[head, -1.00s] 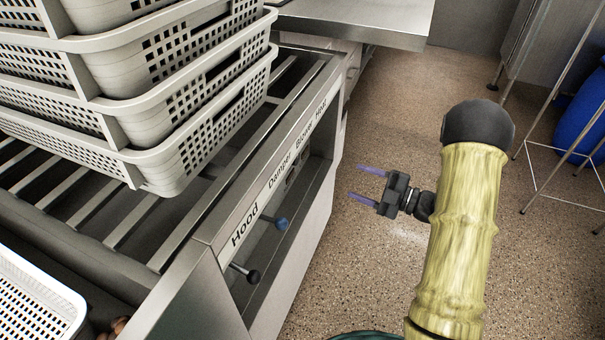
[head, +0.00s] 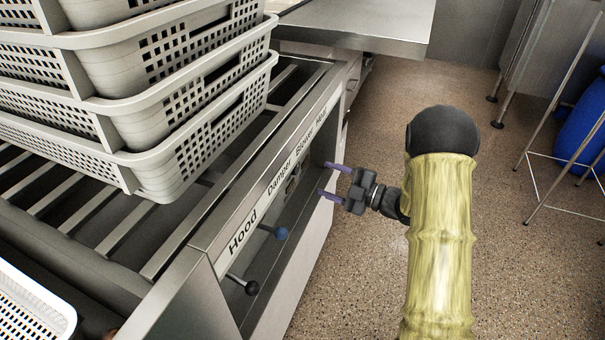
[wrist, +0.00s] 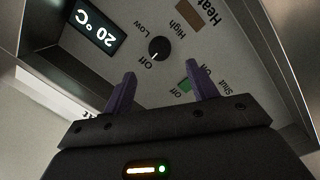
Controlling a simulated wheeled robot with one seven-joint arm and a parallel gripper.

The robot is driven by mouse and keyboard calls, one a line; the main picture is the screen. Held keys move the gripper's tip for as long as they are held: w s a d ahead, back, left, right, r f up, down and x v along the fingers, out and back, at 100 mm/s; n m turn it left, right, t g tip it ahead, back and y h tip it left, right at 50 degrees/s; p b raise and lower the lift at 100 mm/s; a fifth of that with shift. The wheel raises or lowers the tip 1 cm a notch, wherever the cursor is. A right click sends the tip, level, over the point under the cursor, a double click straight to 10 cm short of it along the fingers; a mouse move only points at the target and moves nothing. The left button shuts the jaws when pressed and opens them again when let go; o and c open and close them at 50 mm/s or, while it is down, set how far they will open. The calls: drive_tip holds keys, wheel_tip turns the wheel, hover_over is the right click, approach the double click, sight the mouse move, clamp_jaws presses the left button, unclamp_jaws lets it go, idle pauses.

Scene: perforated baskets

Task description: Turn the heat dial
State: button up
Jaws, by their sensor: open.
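The heat dial (wrist: 159,48) is a small round black knob with a white pointer mark in the wrist view. Labels Off, Low and High stand around it, and its pointer is toward Off. My gripper (wrist: 160,82) is open, with its two purple fingers apart below the dial in that picture and nothing between them. In the head view my gripper (head: 332,180) is at the right side of the recessed panel front, below the Heat label. The dial itself cannot be made out in the head view.
A display (wrist: 94,20) reads 20 °C beside the dial. A green switch (wrist: 185,84) is near the right finger. A blue knob (head: 281,233) and a black knob (head: 252,287) stick out nearer me. Stacked baskets (head: 165,165) stand on the slatted top.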

sight(298, 169)
drive_tip(key=b+x, duration=0.2)
drive_tip(key=x, duration=0.6)
drive_tip(key=shift+w+a, duration=0.1)
drive_tip(key=shift+a, duration=0.1)
drive_tip(key=c, duration=1)
